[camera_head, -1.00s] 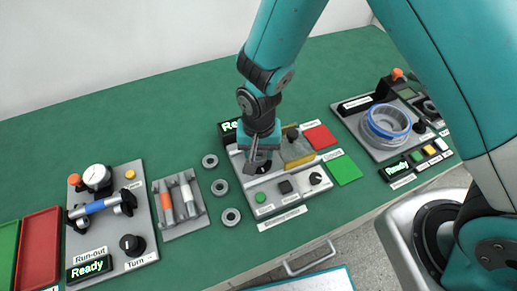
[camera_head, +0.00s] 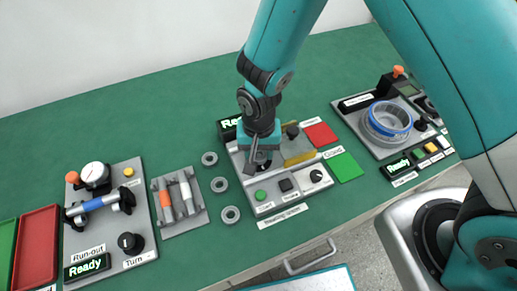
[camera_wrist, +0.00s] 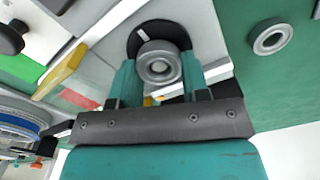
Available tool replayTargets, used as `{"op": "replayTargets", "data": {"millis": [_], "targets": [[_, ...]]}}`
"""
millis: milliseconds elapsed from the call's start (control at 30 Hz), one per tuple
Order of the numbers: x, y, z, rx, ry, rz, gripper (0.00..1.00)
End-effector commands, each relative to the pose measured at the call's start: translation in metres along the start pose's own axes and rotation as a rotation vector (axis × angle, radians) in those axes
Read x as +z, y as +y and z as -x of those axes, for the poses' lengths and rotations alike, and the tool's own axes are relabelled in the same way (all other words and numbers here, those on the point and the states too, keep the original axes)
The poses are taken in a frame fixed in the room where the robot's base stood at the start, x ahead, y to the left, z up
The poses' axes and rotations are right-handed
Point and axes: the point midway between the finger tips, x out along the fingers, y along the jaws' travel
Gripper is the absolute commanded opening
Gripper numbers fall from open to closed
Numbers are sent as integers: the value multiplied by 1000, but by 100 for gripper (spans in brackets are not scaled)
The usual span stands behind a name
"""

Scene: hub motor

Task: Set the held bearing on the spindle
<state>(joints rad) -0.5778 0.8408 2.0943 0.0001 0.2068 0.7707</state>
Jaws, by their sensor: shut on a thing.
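My gripper (camera_head: 257,160) is over the middle station, pointing down. In the wrist view its two fingers (camera_wrist: 160,80) are shut on a small grey ring bearing (camera_wrist: 159,62). The bearing's open face and bore show between the fingertips. Just past the bearing is a round black disc (camera_wrist: 158,32) on the station plate, with a white mark on it; this looks like the spindle's seat. The bearing overlaps the disc in the picture, and I cannot tell whether they touch. The spindle itself is hidden. In the head view the fingers hide most of this spot.
A yellow-edged clear guard (camera_head: 300,158) stands right of the gripper. The station plate has a green button (camera_head: 260,195) and a black knob (camera_head: 316,176). Several loose ring bearings (camera_head: 219,184) lie left of it. Red (camera_head: 320,134) and green (camera_head: 344,167) pads are to the right.

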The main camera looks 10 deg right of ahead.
Motion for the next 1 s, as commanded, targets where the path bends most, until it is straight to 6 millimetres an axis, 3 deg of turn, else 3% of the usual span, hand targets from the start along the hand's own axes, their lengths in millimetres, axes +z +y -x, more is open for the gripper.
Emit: {"op": "replayTargets", "data": {"millis": [367, 400, 533, 967, 1000], "targets": [[0, 0, 0, 0, 0, 0, 18], [0, 0, 0, 0, 0, 0, 44], [0, 0, 0, 0, 0, 0, 72], [0, 4, -1, 7, 0, -5, 72], [0, 4, -1, 8, 0, -5, 66]]}}
